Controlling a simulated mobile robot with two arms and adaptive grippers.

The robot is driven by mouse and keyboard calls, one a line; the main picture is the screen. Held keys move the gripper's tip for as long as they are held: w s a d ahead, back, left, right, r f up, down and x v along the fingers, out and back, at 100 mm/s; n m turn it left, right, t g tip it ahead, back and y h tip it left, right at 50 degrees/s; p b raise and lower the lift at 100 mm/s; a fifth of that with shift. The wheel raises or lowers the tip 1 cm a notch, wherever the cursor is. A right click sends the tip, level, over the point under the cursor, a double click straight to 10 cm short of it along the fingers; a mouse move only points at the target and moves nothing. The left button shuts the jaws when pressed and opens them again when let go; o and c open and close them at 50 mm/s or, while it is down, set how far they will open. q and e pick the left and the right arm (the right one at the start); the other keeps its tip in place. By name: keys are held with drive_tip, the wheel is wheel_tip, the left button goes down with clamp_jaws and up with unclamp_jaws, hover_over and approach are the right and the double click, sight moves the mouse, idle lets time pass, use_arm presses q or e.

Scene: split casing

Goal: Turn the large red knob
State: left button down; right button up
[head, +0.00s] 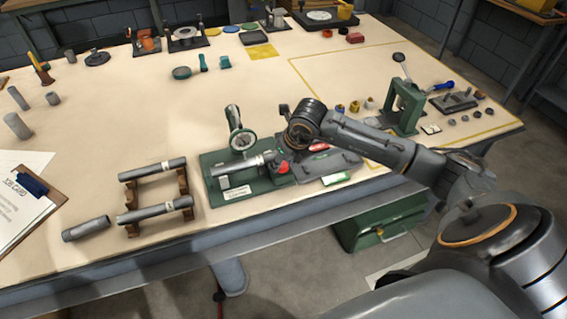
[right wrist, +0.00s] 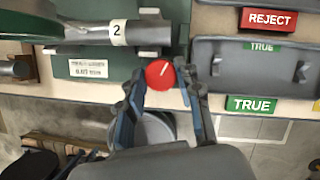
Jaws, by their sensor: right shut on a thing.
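The large red knob (right wrist: 160,74) is a round red disc with a white line on its face, on the front of the green fixture (head: 258,184). In the right wrist view the line tilts up to the right. My right gripper (right wrist: 162,84) is shut on the knob, with one finger on each side. In the head view the knob (head: 283,168) shows as a small red spot at the right end of the fixture, below my right gripper (head: 291,152). A grey cylinder marked 2 (right wrist: 122,33) lies on the fixture. My left gripper is not in view.
A grey tray (head: 334,165) with a green TRUE label (right wrist: 252,104) sits right of the fixture, near a red REJECT label (right wrist: 269,18). A rack of grey tubes (head: 153,170) stands to the left. A green press (head: 405,105) stands to the right. The table's middle is clear.

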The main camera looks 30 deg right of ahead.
drive_tip(key=shift+m+h+b, duration=0.5)
drive_tip(key=shift+m+b, duration=0.05)
drive_tip(key=shift+m, duration=0.65)
drive_tip(key=o, duration=1.1)
drive_tip(key=shift+o, duration=0.2)
drive_tip(key=v, duration=1.2)
drive_tip(key=shift+w+a, duration=0.1)
drive_tip(key=shift+a, duration=0.05)
